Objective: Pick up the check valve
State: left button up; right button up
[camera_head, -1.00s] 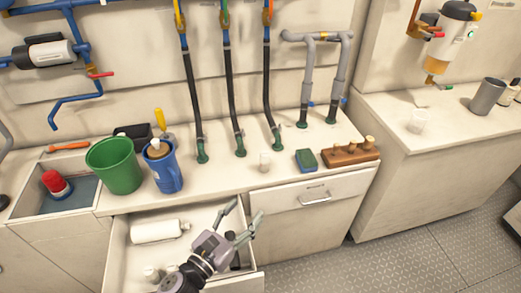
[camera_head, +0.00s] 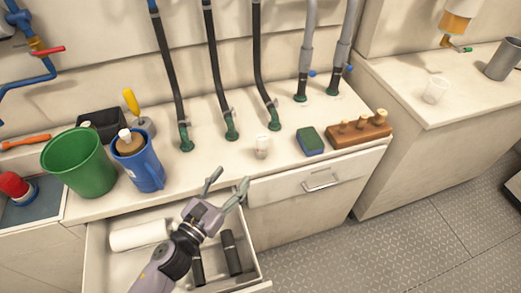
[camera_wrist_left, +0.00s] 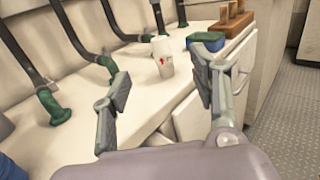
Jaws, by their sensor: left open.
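The check valve appears to be the small pale cylinder (camera_head: 262,147) standing upright on the counter, behind the front edge and near the right green hose fitting. In the left wrist view the cylinder (camera_wrist_left: 162,56) shows a red arrow on its side. My left gripper (camera_head: 228,183) is open and empty, over the open drawer near the counter's front edge. In the left wrist view its fingers (camera_wrist_left: 160,76) spread either side of the cylinder's line, with the cylinder beyond the tips and not touched. My right gripper is not in view.
The open drawer (camera_head: 100,245) holds a white roll (camera_head: 138,235) and black cylinders (camera_head: 231,252). A blue-green sponge (camera_head: 310,141) and a wooden block with pegs (camera_head: 358,131) lie right of the valve. Green bucket (camera_head: 78,163) and blue jug (camera_head: 142,170) stand left.

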pick_arm(q)
notch_tip(320, 180, down, 3)
jog(key=b, duration=0.2)
send_near(259, 148)
jog(key=x, duration=0.6)
jog(key=shift+w+d+r, duration=0.1)
jog(key=shift+r, duration=0.05)
jog(key=x, duration=0.2)
jog(key=b+x, duration=0.1)
jog(key=x, duration=0.2)
jog(key=shift+w+d+f, duration=0.1)
jog(key=shift+w+f, duration=0.25)
jog(key=shift+w, duration=0.05)
jog(key=shift+r, duration=0.1)
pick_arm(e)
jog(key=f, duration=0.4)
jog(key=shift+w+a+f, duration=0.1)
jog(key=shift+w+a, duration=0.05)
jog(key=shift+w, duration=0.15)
pick_arm(q)
jog(key=shift+c, duration=0.3)
grip_shut()
